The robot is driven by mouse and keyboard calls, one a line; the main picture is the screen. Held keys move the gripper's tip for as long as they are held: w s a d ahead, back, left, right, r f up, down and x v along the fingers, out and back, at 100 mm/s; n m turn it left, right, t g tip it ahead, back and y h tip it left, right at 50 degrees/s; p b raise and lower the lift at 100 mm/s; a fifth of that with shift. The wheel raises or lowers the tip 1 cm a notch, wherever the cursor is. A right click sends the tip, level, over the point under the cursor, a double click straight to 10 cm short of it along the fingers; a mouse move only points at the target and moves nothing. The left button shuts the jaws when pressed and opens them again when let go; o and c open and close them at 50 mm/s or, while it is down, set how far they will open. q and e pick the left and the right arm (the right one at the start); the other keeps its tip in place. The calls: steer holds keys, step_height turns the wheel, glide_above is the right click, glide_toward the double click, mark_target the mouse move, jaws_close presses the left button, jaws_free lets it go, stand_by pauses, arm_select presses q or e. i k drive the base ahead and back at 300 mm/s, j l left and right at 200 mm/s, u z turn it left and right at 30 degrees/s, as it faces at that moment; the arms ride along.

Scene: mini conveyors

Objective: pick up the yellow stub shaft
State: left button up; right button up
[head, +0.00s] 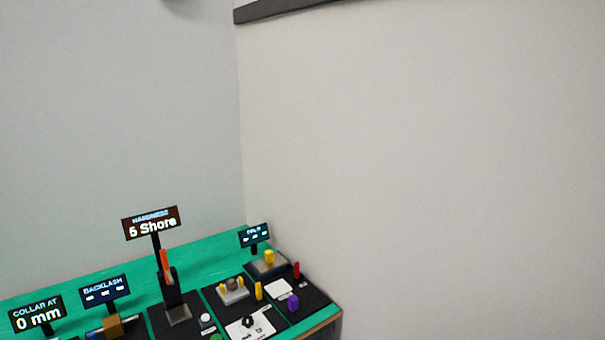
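Several yellow things show small in the head view, and I cannot tell for sure which is the yellow stub shaft. A slim upright yellow piece (259,291) stands on a black mat, right of a light block with a grey-brown round part (233,286) that has small yellow pieces at its sides. A yellow block (269,256) sits on a grey base at the back right. Neither of my grippers is in view.
A "5 Shore" display (151,223) stands over a dark tester (173,295). Walls rise behind and right.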

mark_target(268, 255)
steer(key=i+l, duration=0.15)
steer(key=i, duration=0.15)
steer(key=i+l, duration=0.15)
steer(key=i+u, duration=0.1)
steer(key=u, duration=0.7)
steer(key=i+l+u, duration=0.1)
steer(key=u, duration=0.3)
steer(key=l+u, duration=0.15)
steer(key=u, duration=0.2)
steer(key=i+l, duration=0.15)
steer(key=i+l+u, duration=0.1)
steer(key=l, duration=0.2)
